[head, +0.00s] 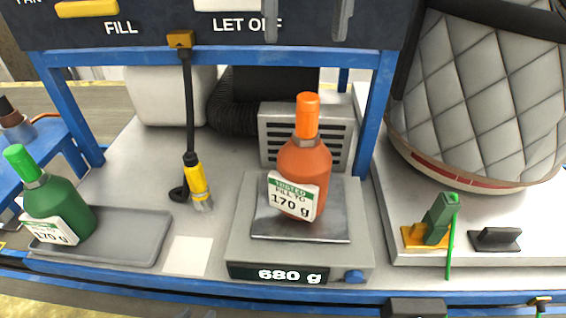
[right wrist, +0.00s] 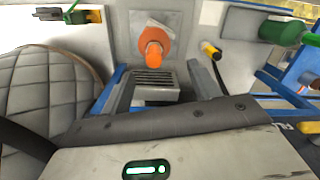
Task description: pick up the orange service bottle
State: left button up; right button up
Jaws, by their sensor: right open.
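The orange service bottle (head: 305,165) stands upright on the metal plate of the scale (head: 235,245), which reads 680 g. Its white and green label says "fill to 170 g". In the right wrist view the bottle (right wrist: 153,46) shows from above, cap toward the camera. My right gripper (right wrist: 164,68) is open and empty, its two fingers on either side of the view below the bottle and apart from it. The right gripper does not show in the head view. My left gripper is in neither view.
A green bottle (head: 60,210) stands on a grey tray (head: 140,250) at the left. A yellow-black nozzle (head: 195,180) hangs left of the scale. Blue posts (head: 375,120) and an overhead panel (head: 220,25) frame the bay. A quilted grey body (head: 480,90) stands right.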

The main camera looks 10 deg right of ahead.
aim_at(307, 120)
jog(key=shift+n, duration=0.4)
jog(key=f, duration=0.6)
jog(key=w+d+f, duration=0.1)
jog(key=f, duration=0.2)
jog(key=shift+w+f, duration=0.1)
jog(key=shift+f, duration=0.3)
jog(key=f, duration=0.4)
jog(key=shift+w+f, duration=0.25)
jog(key=shift+f, duration=0.4)
jog(key=c, duration=1.2)
pick_arm(q)
jog(key=shift+s+a+r+y, duration=0.2)
jog(key=shift+s+a+y, duration=0.15)
jog(key=shift+a+y, duration=0.3)
pick_arm(e)
grip_shut()
